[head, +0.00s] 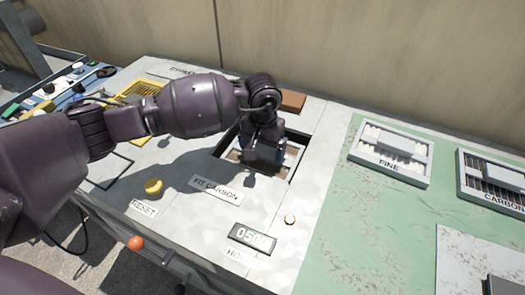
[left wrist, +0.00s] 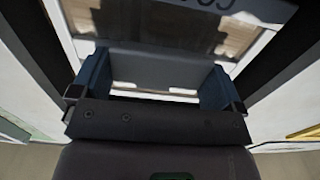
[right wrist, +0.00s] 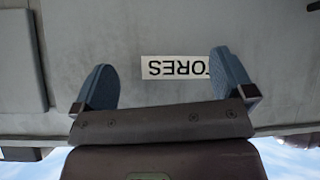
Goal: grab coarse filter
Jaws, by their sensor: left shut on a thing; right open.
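My left gripper (head: 265,152) reaches down into a rectangular opening (head: 293,172) in the grey bench top. In the left wrist view its blue fingers (left wrist: 158,82) are shut on a grey bar-like handle (left wrist: 160,68). The handle belongs to a framed filter with a brownish face, the coarse filter (left wrist: 225,12); its upside-down lettering is partly cut off. In the head view my gripper and arm hide most of the filter. My right gripper (right wrist: 165,90) is open and empty, before a grey surface with a partly covered, upside-down STORES label (right wrist: 172,67).
A FINE filter (head: 391,152) and a CARBON filter (head: 492,180) lie on the green area at right. A yellow grated frame (head: 141,90), a yellow knob (head: 153,187), a FIT CARBON label (head: 215,188) and a display (head: 252,238) surround the opening. A wall stands behind.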

